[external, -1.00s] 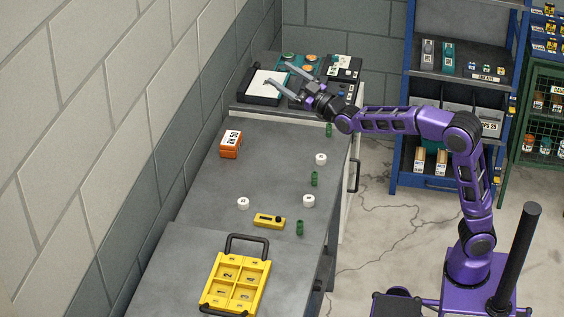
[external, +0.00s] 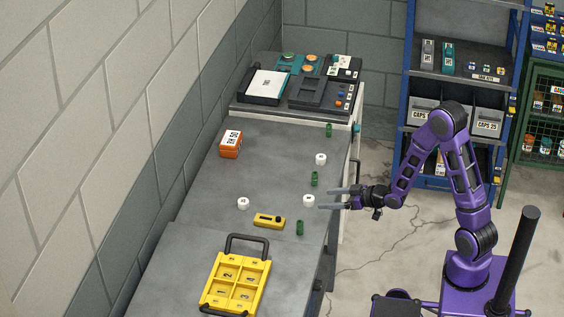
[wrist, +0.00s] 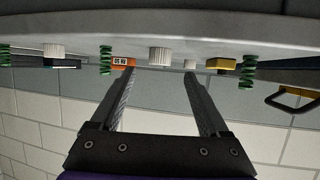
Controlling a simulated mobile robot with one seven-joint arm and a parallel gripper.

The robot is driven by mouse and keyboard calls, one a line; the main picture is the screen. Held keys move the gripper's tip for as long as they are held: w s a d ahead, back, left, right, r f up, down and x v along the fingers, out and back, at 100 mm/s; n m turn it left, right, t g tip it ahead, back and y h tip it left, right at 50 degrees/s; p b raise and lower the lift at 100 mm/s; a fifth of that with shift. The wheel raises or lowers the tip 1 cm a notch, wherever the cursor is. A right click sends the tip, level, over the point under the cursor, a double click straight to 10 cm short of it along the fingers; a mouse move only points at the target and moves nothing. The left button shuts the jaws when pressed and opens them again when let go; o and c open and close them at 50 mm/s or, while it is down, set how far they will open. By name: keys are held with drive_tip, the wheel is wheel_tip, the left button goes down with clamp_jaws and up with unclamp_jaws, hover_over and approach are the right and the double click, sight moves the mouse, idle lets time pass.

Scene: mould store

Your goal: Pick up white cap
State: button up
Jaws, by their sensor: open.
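Three white caps stand on the grey bench. One cap (external: 309,200) is nearest my gripper (external: 325,199), just beyond its fingertips. A second cap (external: 321,159) is farther up the bench, and a third cap (external: 243,203) is towards the wall side. The wrist view is upside down. In it the nearest cap (wrist: 159,56) shows between the open fingers of my gripper (wrist: 158,74), with the other caps (wrist: 54,50) and (wrist: 190,64) to either side. My gripper is open, empty and level at the bench's right edge, not around any cap.
Green springs (external: 314,179) and (external: 300,228) flank the nearest cap; another spring (external: 329,130) is farther back. A yellow level (external: 269,221), an orange box (external: 231,144) and a yellow organiser (external: 237,283) are on the bench. The bench middle is mostly clear.

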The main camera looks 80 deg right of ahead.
sight(309, 201)
drive_tip(key=x, duration=0.6)
drive_tip(key=shift+w+d, duration=0.1)
drive_tip(key=shift+w, duration=0.1)
clamp_jaws()
